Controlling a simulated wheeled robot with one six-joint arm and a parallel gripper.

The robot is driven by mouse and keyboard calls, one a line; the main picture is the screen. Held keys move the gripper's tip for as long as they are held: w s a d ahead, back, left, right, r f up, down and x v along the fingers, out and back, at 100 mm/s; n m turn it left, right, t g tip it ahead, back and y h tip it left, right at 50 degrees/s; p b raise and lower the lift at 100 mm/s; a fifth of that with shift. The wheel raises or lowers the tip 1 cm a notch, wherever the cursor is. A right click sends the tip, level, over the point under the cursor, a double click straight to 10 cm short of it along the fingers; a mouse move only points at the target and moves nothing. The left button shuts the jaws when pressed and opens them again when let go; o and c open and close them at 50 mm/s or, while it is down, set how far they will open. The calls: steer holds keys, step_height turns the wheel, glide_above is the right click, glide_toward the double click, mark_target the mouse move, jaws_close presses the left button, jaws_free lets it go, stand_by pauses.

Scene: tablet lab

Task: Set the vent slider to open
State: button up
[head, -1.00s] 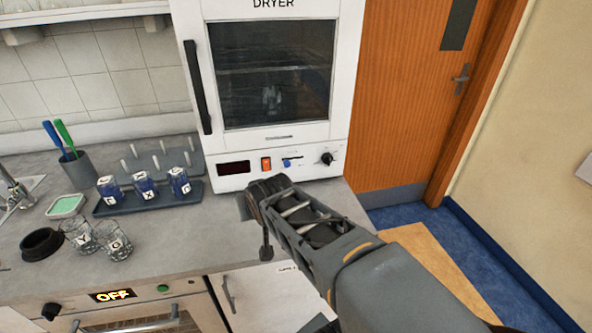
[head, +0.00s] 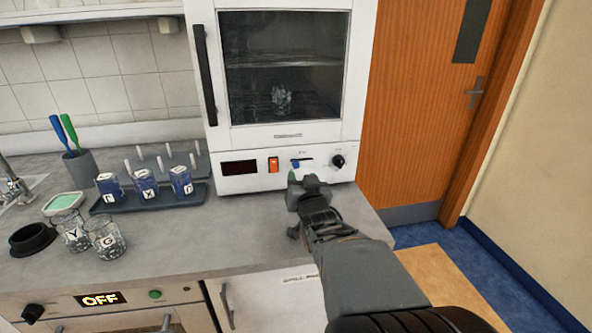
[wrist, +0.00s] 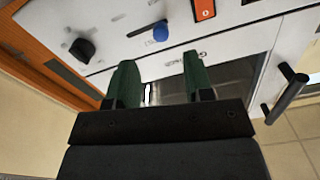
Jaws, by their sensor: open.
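The vent slider is a blue knob (head: 295,164) on a dark slot in the white front panel of the dryer (head: 230,183). The knob sits at the left end of the slot in the head view, with the slot running to its right. The wrist view shows the panel turned over, with the blue knob (wrist: 160,32) and the slot reaching left from it. My gripper (head: 301,181) is open and empty, just in front of and below the knob. Its two green fingers (wrist: 157,60) are spread and the knob appears just beyond their tips, apparently untouched. The slot's end labels are unreadable.
An orange-red switch (head: 273,164) is left of the slider and a black dial (head: 338,161) right of it. A rack (head: 150,195) with several blue containers and two glass beakers (head: 105,240) stand on the counter to the left. The counter before the dryer is otherwise clear.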

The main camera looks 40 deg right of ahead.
mark_target(297, 166)
steer(key=p, duration=0.2)
steer(key=w+r+p, duration=0.1)
steer(key=p, duration=0.2)
steer(key=shift+w+d, duration=0.3)
steer(key=p, duration=0.2)
steer(key=shift+w+d+p, duration=0.1)
steer(key=shift+w+p, duration=0.15)
steer(key=shift+p, duration=0.05)
steer(key=shift+d+p, duration=0.1)
steer(key=shift+p, duration=0.5)
steer(key=shift+w+f+p, duration=0.15)
steer(key=shift+w+p, duration=0.05)
steer(key=shift+p, duration=0.1)
steer(key=shift+f+x, duration=0.1)
steer(key=shift+x, duration=1.1)
steer(key=shift+f+x, duration=0.15)
steer(key=shift+x, duration=1)
steer(key=shift+d, duration=0.1)
steer(key=shift+c, duration=0.2)
jaws_close()
